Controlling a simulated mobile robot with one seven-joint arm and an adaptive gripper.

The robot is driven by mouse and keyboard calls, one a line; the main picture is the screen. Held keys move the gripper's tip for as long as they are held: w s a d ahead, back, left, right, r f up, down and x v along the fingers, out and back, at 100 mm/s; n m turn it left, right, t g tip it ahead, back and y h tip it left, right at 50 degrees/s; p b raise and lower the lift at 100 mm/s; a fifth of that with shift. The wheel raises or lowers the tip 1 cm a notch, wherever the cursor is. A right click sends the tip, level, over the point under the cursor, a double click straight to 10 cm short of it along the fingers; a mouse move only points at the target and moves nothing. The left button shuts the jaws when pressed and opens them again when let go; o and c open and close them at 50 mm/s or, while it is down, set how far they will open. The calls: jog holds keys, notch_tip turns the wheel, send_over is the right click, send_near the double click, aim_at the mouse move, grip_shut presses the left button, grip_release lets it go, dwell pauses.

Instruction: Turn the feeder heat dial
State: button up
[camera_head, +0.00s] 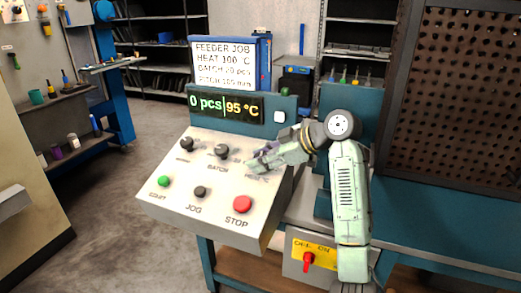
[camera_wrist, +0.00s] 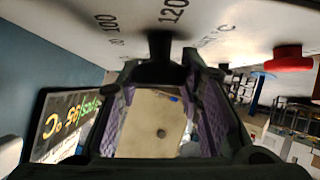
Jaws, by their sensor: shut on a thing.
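The heat dial (camera_wrist: 160,44) is a black knob on the pale panel, with scale numbers such as 100 and 120 beside it in the wrist view. My gripper (camera_wrist: 162,72) is shut on this dial. In the head view my gripper (camera_head: 258,164) reaches the right end of the panel's knob row and hides the dial. The display (camera_head: 226,106) reads 0 pcs and 95 °C. The job sign (camera_head: 230,62) above it gives HEAT 100 °C and BATCH 20 pcs; its bottom line is hard to read.
The batch knob (camera_head: 221,151) and another black knob (camera_head: 186,144) are left of my gripper. A green button (camera_head: 164,181), a black JOG button (camera_head: 200,192) and a red STOP button (camera_head: 242,204) line the panel's front. A red switch (camera_head: 308,260) is below.

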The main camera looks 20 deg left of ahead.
jog(key=shift+r+n+g+h+p, duration=0.1)
jog(key=shift+n+g+h+p, duration=0.7)
jog(key=shift+n+g+p, duration=0.75)
jog(key=shift+n+g, duration=0.25)
jog(key=shift+n, duration=0.2)
jog(key=o, duration=1.1)
notch_tip(320, 180, up, 10)
jog(key=shift+f, duration=0.1)
